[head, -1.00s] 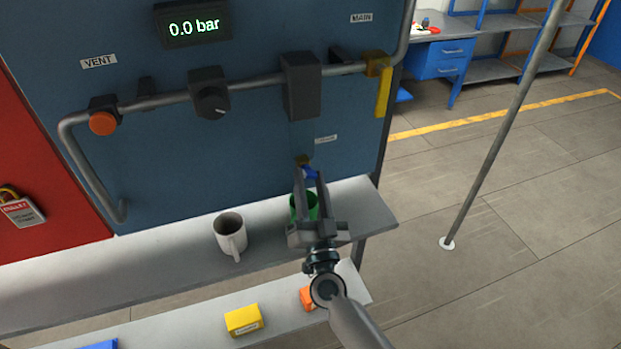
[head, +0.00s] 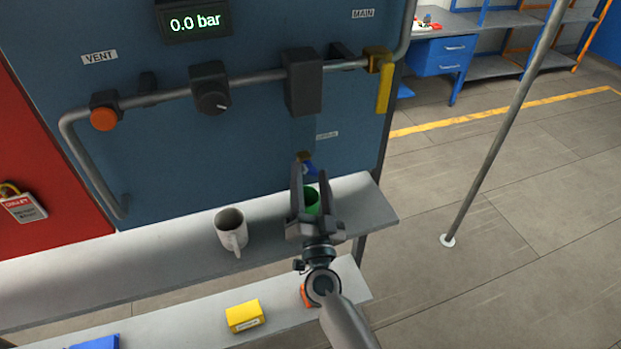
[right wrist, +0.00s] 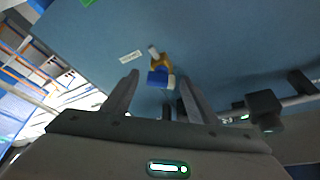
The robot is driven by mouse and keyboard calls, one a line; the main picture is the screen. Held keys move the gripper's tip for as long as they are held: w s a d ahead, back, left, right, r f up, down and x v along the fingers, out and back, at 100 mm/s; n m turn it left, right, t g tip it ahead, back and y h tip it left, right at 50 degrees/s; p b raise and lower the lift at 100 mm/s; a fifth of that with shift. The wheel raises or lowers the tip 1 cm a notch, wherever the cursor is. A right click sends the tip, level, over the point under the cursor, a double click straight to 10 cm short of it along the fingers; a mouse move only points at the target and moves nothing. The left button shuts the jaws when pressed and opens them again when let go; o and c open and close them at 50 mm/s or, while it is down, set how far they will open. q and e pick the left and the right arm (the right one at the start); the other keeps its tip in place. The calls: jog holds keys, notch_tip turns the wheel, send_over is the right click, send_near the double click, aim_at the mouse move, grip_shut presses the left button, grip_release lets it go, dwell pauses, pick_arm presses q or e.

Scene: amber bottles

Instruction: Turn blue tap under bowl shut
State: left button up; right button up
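The blue tap (head: 309,169) is low on the blue panel, below a small white label, with a brass body behind its blue handle. It also shows in the right wrist view (right wrist: 158,78). The green bowl (head: 312,200) stands on the grey shelf below the tap, partly hidden by my right gripper. My right gripper (head: 310,168) is open, its fingers pointing at the panel. In the right wrist view the blue handle shows between the two fingertips, with gaps on both sides; I cannot tell whether they reach around it. My left gripper is not in view.
A white mug (head: 231,228) stands on the upper shelf (head: 130,262), left of the bowl. Above the tap run a pipe, a black box (head: 302,82), a black knob (head: 211,90) and a yellow lever (head: 384,88). A yellow box (head: 244,316) lies on the lower shelf.

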pick_arm(q)
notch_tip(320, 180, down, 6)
jog(key=b, duration=0.6)
pick_arm(e)
jog(key=v, duration=1.7)
jog(key=shift+s, duration=0.2)
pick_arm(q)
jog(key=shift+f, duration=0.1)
